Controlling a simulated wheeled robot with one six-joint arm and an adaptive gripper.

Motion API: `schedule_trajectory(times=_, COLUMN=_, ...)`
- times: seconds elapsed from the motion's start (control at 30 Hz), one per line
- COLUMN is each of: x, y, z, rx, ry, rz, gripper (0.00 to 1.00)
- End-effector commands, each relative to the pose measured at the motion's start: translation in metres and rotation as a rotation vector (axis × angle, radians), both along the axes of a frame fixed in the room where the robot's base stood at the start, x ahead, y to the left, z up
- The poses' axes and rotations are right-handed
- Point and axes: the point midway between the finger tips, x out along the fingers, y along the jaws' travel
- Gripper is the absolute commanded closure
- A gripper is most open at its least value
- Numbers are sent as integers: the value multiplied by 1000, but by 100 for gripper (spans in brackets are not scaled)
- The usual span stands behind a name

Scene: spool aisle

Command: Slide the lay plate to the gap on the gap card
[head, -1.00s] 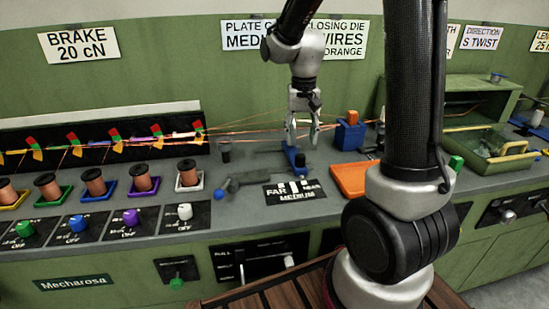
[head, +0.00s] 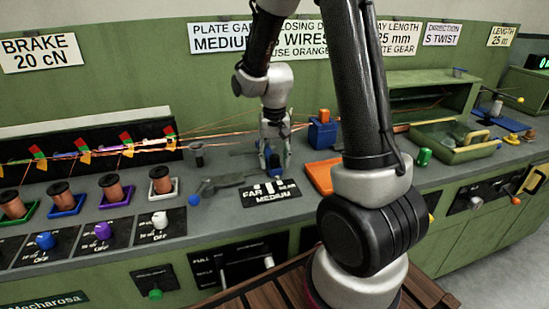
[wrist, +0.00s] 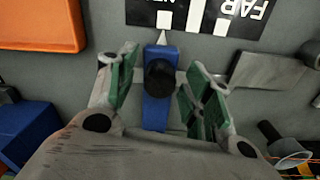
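The lay plate appears as a blue block (wrist: 157,112) with a black knob on top and a white pointer (wrist: 163,38) at its far end. In the head view the blue block (head: 273,158) is mostly hidden by my gripper (head: 269,160). In the wrist view my gripper (wrist: 160,88) is open, one green-padded finger on each side of the block, with gaps visible. The black gap card (wrist: 200,18) has several white bars; the pointer lines up with its leftmost bar there, at the end away from FAR. In the head view the card (head: 268,201) reads FAR, MEDIUM and NEAR.
A wall sign (head: 240,38) reads plate gap MEDIUM. An orange tray (head: 322,176) and a blue block with an orange top (head: 322,132) stand right of the plate. Copper wires run behind.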

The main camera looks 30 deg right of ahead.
Motion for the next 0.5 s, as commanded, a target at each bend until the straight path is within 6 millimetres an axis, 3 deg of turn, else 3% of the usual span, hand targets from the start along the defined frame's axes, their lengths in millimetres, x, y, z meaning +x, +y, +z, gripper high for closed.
schedule_trajectory(times=0.03, x=0, y=0, z=0, rx=0, ry=0, rz=0, gripper=60)
schedule_trajectory(times=0.27, x=0, y=0, z=0, rx=0, ry=0, rz=0, gripper=100)
schedule_trajectory(times=0.5, x=2, y=8, z=0, rx=0, ry=0, rz=2, gripper=100)
